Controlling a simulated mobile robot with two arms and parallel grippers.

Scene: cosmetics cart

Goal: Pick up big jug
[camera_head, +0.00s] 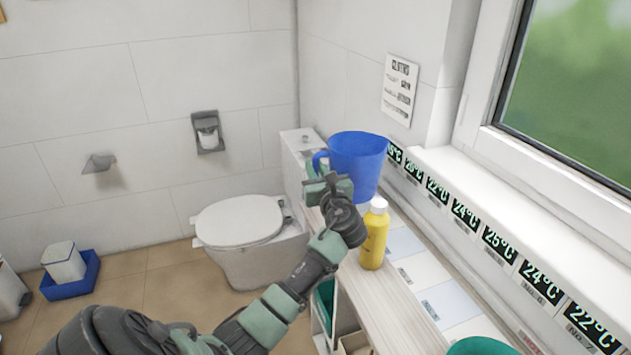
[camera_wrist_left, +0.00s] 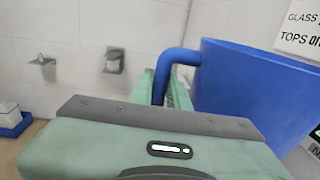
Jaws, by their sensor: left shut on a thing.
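The big jug (camera_head: 360,162) is blue and stands upright in the head view, at the far end of the cart, with its handle toward the left. In the left wrist view the jug (camera_wrist_left: 255,95) fills the right side, and its handle (camera_wrist_left: 176,58) passes between the green fingers. My left gripper (camera_head: 322,172) is shut on the jug's handle; it also shows in the left wrist view (camera_wrist_left: 168,90). The gripper and wrist hide part of the jug's lower side, so I cannot tell whether its base touches the cart. My right gripper is not in view.
A yellow bottle (camera_head: 375,235) with a white cap stands on the cart top (camera_head: 395,325), close to my left wrist. A green container (camera_head: 482,346) is at the bottom right. The window sill (camera_head: 500,185) bounds the right side. A toilet (camera_head: 245,235) stands behind at left.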

